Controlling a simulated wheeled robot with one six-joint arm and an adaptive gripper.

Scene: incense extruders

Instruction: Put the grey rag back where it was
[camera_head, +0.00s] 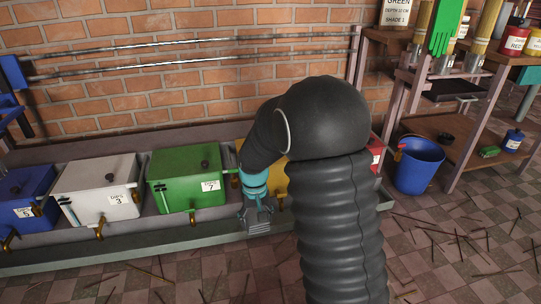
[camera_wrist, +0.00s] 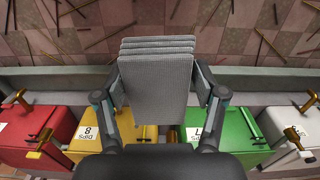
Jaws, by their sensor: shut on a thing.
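The grey rag (camera_wrist: 157,78) is folded in several layers with a woven texture. My gripper (camera_wrist: 158,92) is shut on it, with one finger at each side of the rag in the wrist view. In the head view my gripper (camera_head: 256,203) points down in front of the gap between the green box (camera_head: 184,168) and the mostly hidden yellow box (camera_head: 280,177). The rag (camera_head: 258,222) shows there as a small grey patch below the fingers. I cannot tell whether it touches the grey ledge (camera_head: 125,257).
A white box (camera_head: 95,190) and a blue box (camera_head: 22,198) stand to the left, all with brass taps. A red box (camera_wrist: 45,130) shows in the wrist view. A blue bucket (camera_head: 418,167) and a wooden shelf stand right. Sticks litter the tiled floor (camera_head: 450,240).

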